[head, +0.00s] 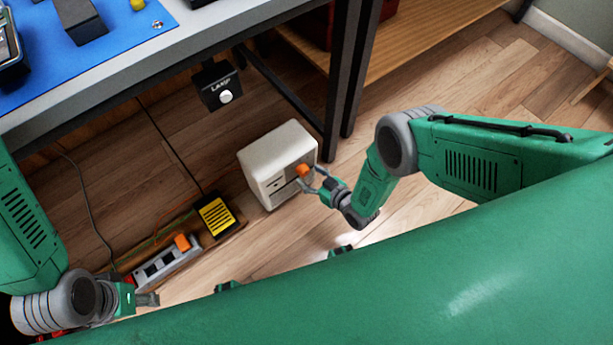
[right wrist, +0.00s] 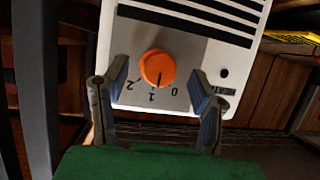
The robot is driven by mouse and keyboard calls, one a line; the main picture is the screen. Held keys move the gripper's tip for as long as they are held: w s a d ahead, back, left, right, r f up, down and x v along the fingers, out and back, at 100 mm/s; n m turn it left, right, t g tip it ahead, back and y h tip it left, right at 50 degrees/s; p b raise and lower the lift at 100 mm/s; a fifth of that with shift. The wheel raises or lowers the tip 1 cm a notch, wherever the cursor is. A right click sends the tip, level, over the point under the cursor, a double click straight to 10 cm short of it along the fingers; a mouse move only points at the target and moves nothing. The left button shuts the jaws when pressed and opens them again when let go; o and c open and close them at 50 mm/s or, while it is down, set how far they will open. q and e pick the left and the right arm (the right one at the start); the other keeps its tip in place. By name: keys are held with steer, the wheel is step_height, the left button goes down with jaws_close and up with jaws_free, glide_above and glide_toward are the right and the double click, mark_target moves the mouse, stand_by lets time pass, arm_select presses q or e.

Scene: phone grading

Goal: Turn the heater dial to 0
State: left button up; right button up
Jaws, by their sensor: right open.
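The white heater (head: 275,165) stands on the floor below the workbench. Its orange dial (head: 303,170) also shows in the right wrist view (right wrist: 158,68), with the marks 2, 1 and 0 printed below it. The dial's dark pointer line points down, near the 1; I cannot tell its exact setting. My right gripper (head: 309,184) is in front of the heater. In the right wrist view the gripper (right wrist: 158,100) is open, its fingers either side of the dial and apart from it. My left gripper (head: 148,299) is at lower left, away from the heater; its jaws are unclear.
A power strip (head: 166,263) with an orange switch and a yellow-and-black box (head: 216,216) are on the floor left of the heater. A lamp switch box (head: 219,86) hangs under the workbench (head: 150,62). Dark table legs (head: 345,90) stand close behind the heater.

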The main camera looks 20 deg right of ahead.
steer(key=shift+b+x, duration=0.35)
steer(key=shift+x, duration=0.8)
steer(key=c, duration=1.2)
steer(key=shift+o, duration=0.2)
steer(key=shift+o, duration=0.2)
steer(key=n+t+h, duration=0.1)
steer(key=n+h, duration=0.1)
steer(key=n, duration=0.1)
steer(key=shift+a, duration=0.1)
steer(key=shift+s+n+t+h, duration=0.1)
steer(key=shift+n+t+h, duration=0.3)
steer(key=shift+n+h, duration=0.8)
steer(key=shift+n+y, duration=0.3)
steer(key=shift+n, duration=0.1)
